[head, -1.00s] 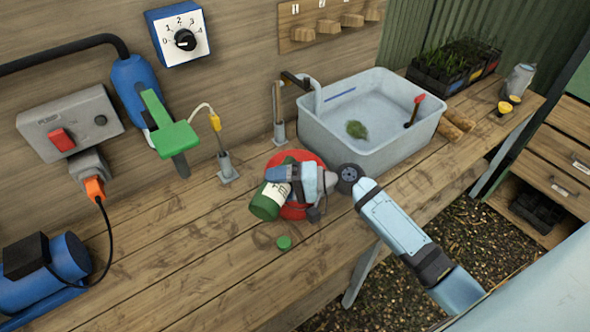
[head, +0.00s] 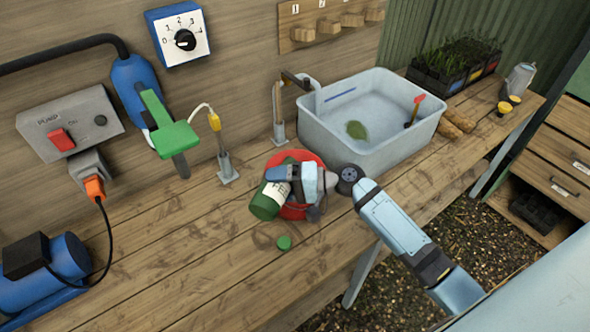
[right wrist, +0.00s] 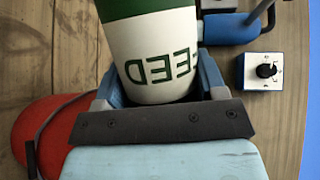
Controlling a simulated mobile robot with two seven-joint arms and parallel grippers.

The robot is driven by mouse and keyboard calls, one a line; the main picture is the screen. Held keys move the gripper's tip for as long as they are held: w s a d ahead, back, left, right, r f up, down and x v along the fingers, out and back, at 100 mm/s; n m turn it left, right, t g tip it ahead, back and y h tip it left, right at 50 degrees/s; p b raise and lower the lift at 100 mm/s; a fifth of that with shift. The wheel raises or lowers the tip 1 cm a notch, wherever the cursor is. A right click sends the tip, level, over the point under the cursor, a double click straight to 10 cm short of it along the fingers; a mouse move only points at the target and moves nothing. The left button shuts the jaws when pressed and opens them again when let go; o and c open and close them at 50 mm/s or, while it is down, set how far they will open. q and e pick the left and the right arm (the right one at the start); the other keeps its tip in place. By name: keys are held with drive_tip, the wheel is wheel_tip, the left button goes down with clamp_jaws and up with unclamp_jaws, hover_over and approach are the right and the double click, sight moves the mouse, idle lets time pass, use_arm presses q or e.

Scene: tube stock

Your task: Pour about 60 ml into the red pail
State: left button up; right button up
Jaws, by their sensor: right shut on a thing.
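My right gripper (head: 292,178) is shut on a green and white bottle (head: 268,200) and holds it tilted over the red pail (head: 315,162). The bottle's green end points to the lower left in the head view. Its mouth is hidden, and I cannot see any liquid flowing. The bottle (right wrist: 158,50) fills the top middle of the right wrist view, with its "FEED" label between the fingers. The pail (right wrist: 48,128) shows at the left there. In the head view the gripper and bottle cover most of the pail. My left gripper is not in view.
A green cap (head: 284,242) lies on the bench in front of the pail. A grey basin (head: 395,150) with water stands behind and to the right. A short metal stand (head: 226,168) is at the left. The front left of the bench (head: 180,270) is clear.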

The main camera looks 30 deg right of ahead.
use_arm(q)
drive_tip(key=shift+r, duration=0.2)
use_arm(e)
drive_tip(key=shift+r+n, duration=0.35)
drive_tip(key=shift+n, duration=0.25)
use_arm(q)
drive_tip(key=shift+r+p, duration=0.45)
drive_tip(key=shift+p, duration=0.35)
use_arm(e)
drive_tip(key=shift+s+a+r+n+h, duration=0.25)
drive_tip(key=shift+s+a+n+h, duration=0.3)
drive_tip(key=shift+a, duration=0.1)
use_arm(q)
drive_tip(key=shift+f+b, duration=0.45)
drive_tip(key=shift+b, duration=0.3)
use_arm(e)
drive_tip(key=shift+w+d+f+n+h, duration=0.1)
drive_tip(key=shift+f+n+h, duration=0.2)
drive_tip(key=shift+f, duration=0.4)
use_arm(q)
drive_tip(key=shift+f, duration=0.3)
use_arm(e)
drive_tip(key=shift+f+n, duration=0.2)
drive_tip(key=shift+n, duration=0.15)
drive_tip(key=shift+w+d+r+n+h, duration=0.15)
drive_tip(key=shift+w+n+h, duration=0.05)
drive_tip(key=shift+n+h, duration=0.1)
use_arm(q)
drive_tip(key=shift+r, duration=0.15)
